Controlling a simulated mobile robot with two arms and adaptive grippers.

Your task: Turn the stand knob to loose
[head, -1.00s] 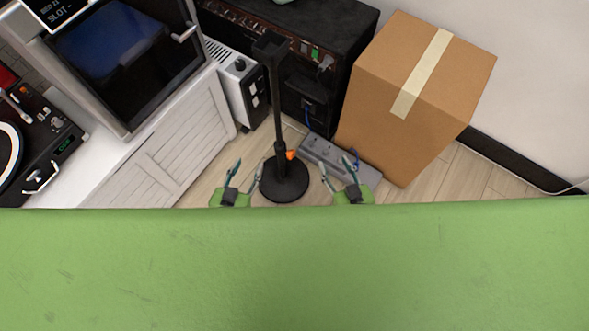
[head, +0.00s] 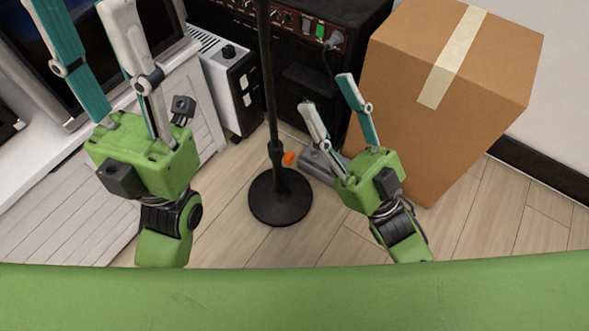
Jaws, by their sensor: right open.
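The stand is a black upright pole (head: 265,80) on a round black base (head: 280,203), in the middle of the head view. Its orange knob (head: 289,158) sticks out to the right of the pole, low down near the base. My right gripper (head: 327,91) is open and empty, to the right of the pole, with its body right of the knob and apart from it. My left gripper (head: 82,20) is open at the left, well away from the pole. Its fingertips run out at the top edge. The top of the pole is out of view.
A large cardboard box (head: 455,100) stands at the right, close by my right gripper. A black amplifier (head: 310,75) and a white heater (head: 228,85) stand behind the stand. A grey power strip (head: 322,163) lies partly hidden behind my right gripper. White cabinets (head: 60,200) fill the left.

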